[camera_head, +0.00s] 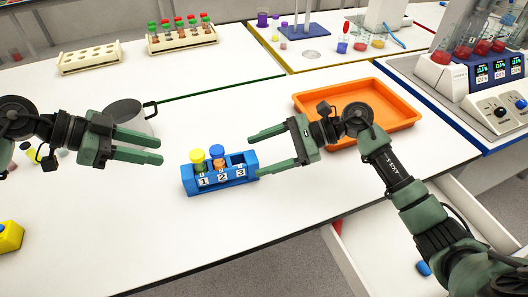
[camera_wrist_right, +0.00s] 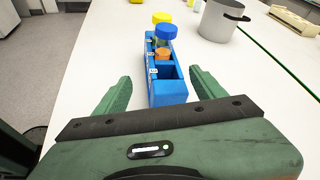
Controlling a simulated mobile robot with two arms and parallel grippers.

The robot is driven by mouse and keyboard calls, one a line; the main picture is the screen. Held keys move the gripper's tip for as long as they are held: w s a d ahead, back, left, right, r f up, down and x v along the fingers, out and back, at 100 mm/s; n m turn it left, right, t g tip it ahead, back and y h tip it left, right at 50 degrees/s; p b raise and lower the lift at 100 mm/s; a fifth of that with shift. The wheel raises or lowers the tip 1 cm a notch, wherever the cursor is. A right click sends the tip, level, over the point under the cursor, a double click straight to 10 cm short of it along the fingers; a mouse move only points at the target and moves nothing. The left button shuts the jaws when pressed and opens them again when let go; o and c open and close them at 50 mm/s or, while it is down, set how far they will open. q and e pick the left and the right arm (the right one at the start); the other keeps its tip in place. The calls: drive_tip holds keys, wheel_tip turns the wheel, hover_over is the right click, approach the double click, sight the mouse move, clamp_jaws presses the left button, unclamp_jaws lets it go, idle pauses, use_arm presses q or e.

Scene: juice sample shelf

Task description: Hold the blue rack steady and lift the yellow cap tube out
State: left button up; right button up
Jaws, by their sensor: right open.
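The blue rack (camera_head: 222,186) stands on the white table with slots labelled 1, 2 and 3. The yellow cap tube (camera_head: 198,156) stands upright in slot 1. My right gripper (camera_head: 255,155) is open beside the rack's right end. In the right wrist view, the rack (camera_wrist_right: 170,94) lies ahead between the open fingers, with the yellow cap (camera_wrist_right: 161,18) at its far end.
A grey pot (camera_head: 124,112) stands behind my left gripper. An orange tray (camera_head: 408,112) lies behind my right arm. Cream tube racks (camera_head: 90,60) stand at the back left. A yellow object (camera_head: 10,236) sits at the left edge. The table in front of the blue rack is clear.

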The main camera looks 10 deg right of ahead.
hover_over(236, 179)
wheel_tip(236, 179, down, 3)
drive_tip(key=shift+r, duration=0.1)
idle(0.3)
drive_tip(key=c, duration=1.5)
